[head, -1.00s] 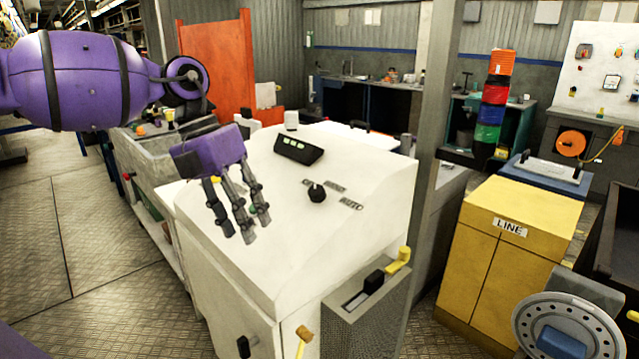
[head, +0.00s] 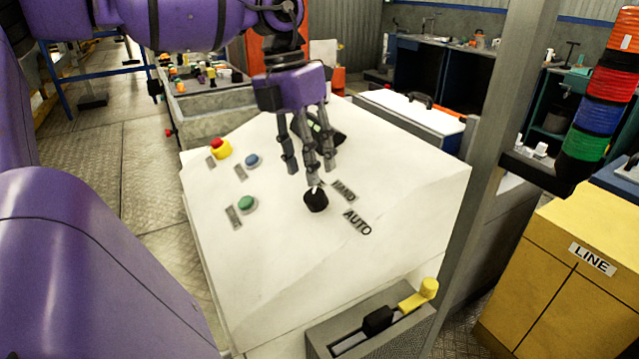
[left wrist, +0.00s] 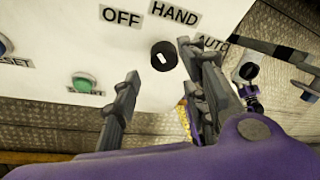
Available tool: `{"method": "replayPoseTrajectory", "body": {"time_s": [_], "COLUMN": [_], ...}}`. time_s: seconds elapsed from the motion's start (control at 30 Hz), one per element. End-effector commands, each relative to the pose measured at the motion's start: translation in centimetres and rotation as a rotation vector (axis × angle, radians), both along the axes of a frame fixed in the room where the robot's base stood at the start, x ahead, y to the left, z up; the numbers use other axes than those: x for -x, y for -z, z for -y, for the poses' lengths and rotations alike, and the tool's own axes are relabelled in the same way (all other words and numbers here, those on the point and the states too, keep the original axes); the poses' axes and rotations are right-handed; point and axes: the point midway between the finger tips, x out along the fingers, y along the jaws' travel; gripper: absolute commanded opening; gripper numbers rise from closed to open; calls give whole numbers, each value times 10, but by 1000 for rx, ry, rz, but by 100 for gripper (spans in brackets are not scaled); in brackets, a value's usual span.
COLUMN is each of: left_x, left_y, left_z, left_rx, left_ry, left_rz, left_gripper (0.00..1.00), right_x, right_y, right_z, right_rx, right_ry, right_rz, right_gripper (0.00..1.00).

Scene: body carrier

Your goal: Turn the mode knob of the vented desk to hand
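The white desk (head: 270,270) has a sloped top with a black mode knob (head: 316,199) that bears a white mark. In the left wrist view the knob (left wrist: 163,55) sits below the OFF (left wrist: 121,16) and HAND (left wrist: 174,13) labels, with AUTO (left wrist: 213,42) to the right, partly behind a finger. I cannot tell surely which label the mark points at. My left gripper (head: 310,174) is open, its fingers pointing down just above and behind the knob. In the left wrist view its fingers (left wrist: 158,63) are spread, one close to the knob's right side; contact is unclear. My right gripper is not in view.
On the desk top are a red-and-yellow button (head: 220,148), a blue button (head: 252,160) and a green button (head: 247,204). A dark display is partly behind my fingers. A box with a yellow-ended lever (head: 420,294) is at the front. A grey post (head: 497,130) stands right.

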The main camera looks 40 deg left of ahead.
Motion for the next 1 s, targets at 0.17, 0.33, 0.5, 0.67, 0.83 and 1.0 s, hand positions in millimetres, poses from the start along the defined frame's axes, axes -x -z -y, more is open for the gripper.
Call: {"method": "replayPoseTrajectory", "body": {"time_s": [0.17,0.33,0.5,0.67,0.83,1.0], "left_x": [-1,-2,-2,-2,-2,-2], "left_y": [32,51,58,58,58,58], "left_z": [6,10,11,11,11,10], "left_rx": [2,1,0,0,0,-3], "left_ry": [2,0,0,0,0,-1], "left_rz": [-3,-2,-1,0,0,-1], "left_gripper": [40,40,40,40,24,2], "right_x": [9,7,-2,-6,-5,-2], "right_y": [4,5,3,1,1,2], "right_z": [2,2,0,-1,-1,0], "right_rx": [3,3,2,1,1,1], "right_ry": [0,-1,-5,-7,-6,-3], "right_rz": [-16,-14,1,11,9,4], "right_gripper": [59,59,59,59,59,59]}}
